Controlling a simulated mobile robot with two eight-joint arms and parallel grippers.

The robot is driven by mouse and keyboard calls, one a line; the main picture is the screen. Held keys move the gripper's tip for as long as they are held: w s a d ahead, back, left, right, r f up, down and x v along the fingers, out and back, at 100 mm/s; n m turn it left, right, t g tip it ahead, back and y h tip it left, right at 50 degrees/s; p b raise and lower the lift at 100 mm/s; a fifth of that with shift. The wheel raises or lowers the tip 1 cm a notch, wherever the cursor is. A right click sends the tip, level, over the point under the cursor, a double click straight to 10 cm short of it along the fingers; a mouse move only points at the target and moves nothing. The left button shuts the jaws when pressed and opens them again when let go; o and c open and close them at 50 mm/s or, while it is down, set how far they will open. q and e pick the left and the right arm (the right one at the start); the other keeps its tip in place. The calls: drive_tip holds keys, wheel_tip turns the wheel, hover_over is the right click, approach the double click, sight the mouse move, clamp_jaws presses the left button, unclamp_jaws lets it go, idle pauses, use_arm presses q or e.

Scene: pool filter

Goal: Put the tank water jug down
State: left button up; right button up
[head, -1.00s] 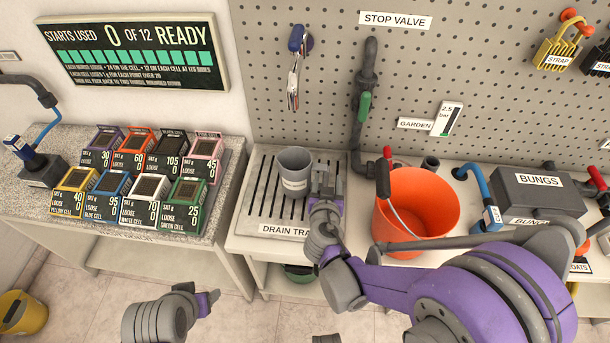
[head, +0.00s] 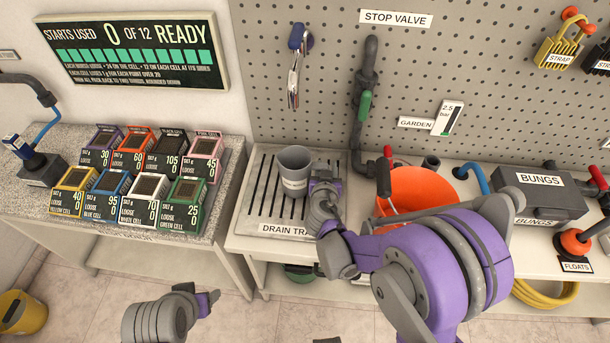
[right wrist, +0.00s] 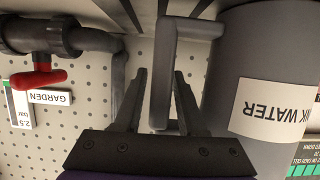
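The grey tank water jug (head: 295,168) stands upright on the drain tray (head: 262,214). Its white label (right wrist: 266,110) shows at the right of the right wrist view. My right gripper (head: 322,178) is at the jug's right side. In the right wrist view its two fingers (right wrist: 160,90) are apart, with the jug's handle (right wrist: 162,60) between them. A gap shows between the left finger and the handle, so the gripper looks open. My left gripper (head: 207,302) is low in the head view, away from the jug, and its fingers are unclear.
Several coloured cells (head: 146,199) stand on the left counter. An orange bucket (head: 423,190) is right of the tray, partly behind my right arm. A pipe with a green stop valve (head: 365,106) rises behind. The tray's left part is free.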

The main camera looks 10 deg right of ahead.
clamp_jaws()
idle(1.1)
